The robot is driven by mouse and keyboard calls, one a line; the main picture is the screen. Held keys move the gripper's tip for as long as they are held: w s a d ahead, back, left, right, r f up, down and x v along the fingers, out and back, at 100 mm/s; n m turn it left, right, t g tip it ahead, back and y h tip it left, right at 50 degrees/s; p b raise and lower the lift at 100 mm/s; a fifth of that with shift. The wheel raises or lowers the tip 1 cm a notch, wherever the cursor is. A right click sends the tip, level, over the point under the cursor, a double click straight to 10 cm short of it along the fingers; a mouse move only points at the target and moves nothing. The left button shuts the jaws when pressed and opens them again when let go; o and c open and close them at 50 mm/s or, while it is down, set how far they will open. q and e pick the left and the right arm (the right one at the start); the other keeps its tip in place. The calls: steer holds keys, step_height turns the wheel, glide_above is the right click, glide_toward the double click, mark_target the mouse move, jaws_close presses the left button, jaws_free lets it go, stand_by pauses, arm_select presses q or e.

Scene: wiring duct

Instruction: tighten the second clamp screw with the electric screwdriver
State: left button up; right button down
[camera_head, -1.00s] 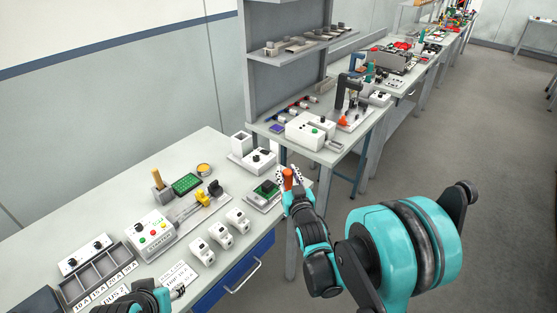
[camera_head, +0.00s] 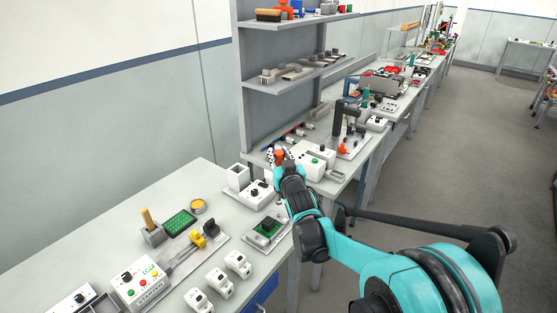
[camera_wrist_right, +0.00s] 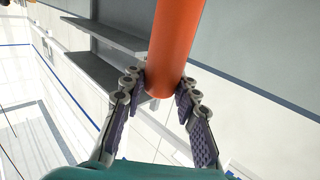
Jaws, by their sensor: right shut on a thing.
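My right gripper (camera_head: 281,164) is raised over the far right end of the near bench. It is shut on an orange cylindrical handle (camera_wrist_right: 180,40), which looks like the electric screwdriver. In the right wrist view the gripper (camera_wrist_right: 162,84) has a finger on each side of the handle. The tool's tip is out of sight. In the head view only a small orange part of the screwdriver (camera_head: 280,154) shows above the gripper. I cannot make out the clamp screws. My left gripper is not in view.
On the near bench (camera_head: 80,261) stand a control box with coloured buttons (camera_head: 140,284), a fixture with a yellow part (camera_head: 198,242), several white modules (camera_head: 219,283), a green board (camera_head: 179,223) and a white box with a black knob (camera_head: 254,193). A grey shelf rack (camera_head: 300,75) stands behind.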

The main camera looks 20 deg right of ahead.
steer(key=shift+f+b, duration=2.05)
steer(key=shift+f, duration=0.55)
steer(key=shift+f+b, duration=0.5)
steer(key=shift+f, duration=0.2)
steer(key=shift+r, duration=0.15)
steer(key=shift+r+p, duration=2.45)
steer(key=shift+r, duration=0.5)
steer(key=shift+f, duration=0.1)
